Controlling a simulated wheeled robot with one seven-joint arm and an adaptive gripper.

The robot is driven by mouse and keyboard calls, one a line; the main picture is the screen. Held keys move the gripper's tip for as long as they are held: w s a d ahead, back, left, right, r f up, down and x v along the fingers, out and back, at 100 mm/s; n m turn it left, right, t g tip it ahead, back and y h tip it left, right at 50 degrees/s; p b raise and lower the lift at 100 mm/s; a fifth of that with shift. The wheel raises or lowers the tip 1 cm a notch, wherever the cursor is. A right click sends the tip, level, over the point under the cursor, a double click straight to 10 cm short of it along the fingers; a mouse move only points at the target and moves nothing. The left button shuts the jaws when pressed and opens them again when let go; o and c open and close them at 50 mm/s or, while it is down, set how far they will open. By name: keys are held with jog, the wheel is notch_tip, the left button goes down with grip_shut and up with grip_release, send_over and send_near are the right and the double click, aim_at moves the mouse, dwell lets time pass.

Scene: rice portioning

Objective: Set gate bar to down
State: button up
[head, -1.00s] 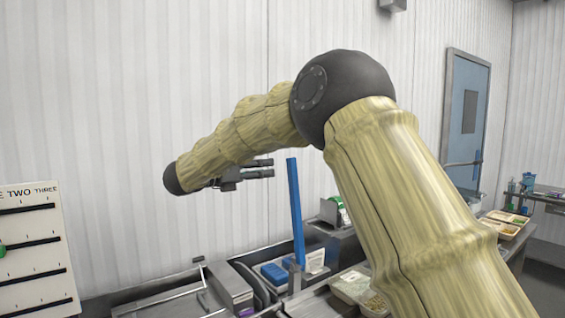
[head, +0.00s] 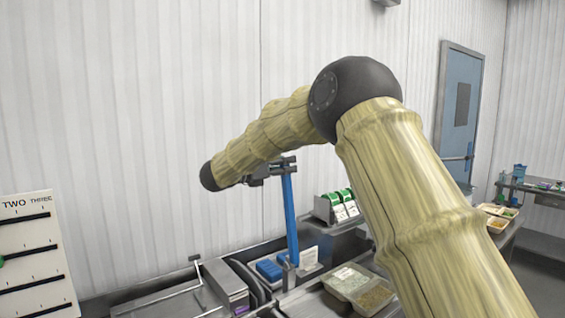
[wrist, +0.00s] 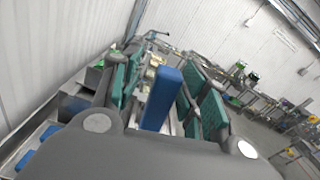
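The gate bar (head: 290,222) is a long blue bar standing nearly upright at the middle of the counter in the head view, with a slight tilt. In the wrist view its upper part (wrist: 163,98) lies between the green-padded fingers. My gripper (head: 284,166) is at the bar's top end. Its fingers (wrist: 165,90) look open, one on each side of the bar, with a visible gap at least on the left. Whether a pad touches the bar is hard to tell. The bar's foot is near the counter, partly among other items.
A white panel with slots (head: 32,255) stands at the left. Blue blocks (head: 268,270) lie in a tray near the bar's foot. Green-and-white packs (head: 340,207) and food trays (head: 372,296) are to the right.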

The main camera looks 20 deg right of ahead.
jog(key=shift+s+d+r, duration=0.15)
jog(key=shift+s+r, duration=0.3)
jog(key=shift+s, duration=0.15)
jog(key=shift+w+a+f, duration=0.2)
jog(key=shift+w+f, duration=0.15)
jog(key=shift+w, duration=0.1)
jog(key=shift+w+f, duration=0.1)
jog(key=shift+w, duration=0.05)
jog(key=c, duration=0.3)
jog(key=shift+s+d+r, duration=0.15)
jog(key=shift+s+r, duration=0.15)
jog(key=shift+s, duration=0.05)
grip_shut()
jog(key=shift+w+f, duration=0.1)
jog(key=shift+w, duration=0.05)
jog(key=shift+f+b, duration=0.1)
jog(key=shift+b, duration=0.4)
